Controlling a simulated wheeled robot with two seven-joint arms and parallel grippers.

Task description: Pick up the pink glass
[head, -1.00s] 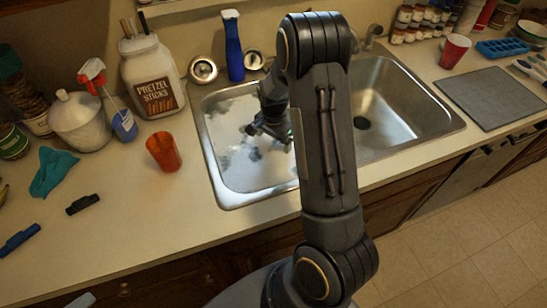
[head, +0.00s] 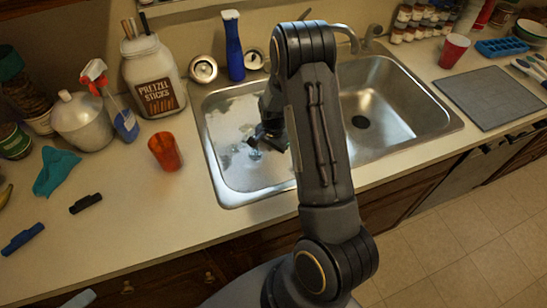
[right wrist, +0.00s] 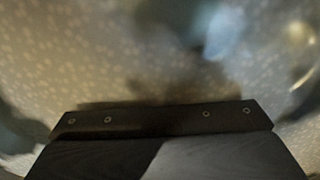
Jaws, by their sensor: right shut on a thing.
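My right gripper (head: 262,138) reaches down into the left sink basin (head: 232,190) from above. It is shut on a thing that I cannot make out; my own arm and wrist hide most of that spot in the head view. A small pale, glassy patch shows beside the fingertips. The right wrist view is blurred, with a speckled surface and vague bluish shapes. No glass is plainly pink; a see-through orange-red tumbler (head: 165,151) stands upright on the counter left of the sink, apart from my gripper. My left gripper is not in view.
A blue bottle (head: 234,46) stands behind the sink, and a pretzel jar (head: 152,76) and a spray bottle (head: 121,117) stand to its left. The faucet (head: 372,38) rises behind the right basin (head: 390,105), which looks empty. A red cup (head: 453,51) stands farther right.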

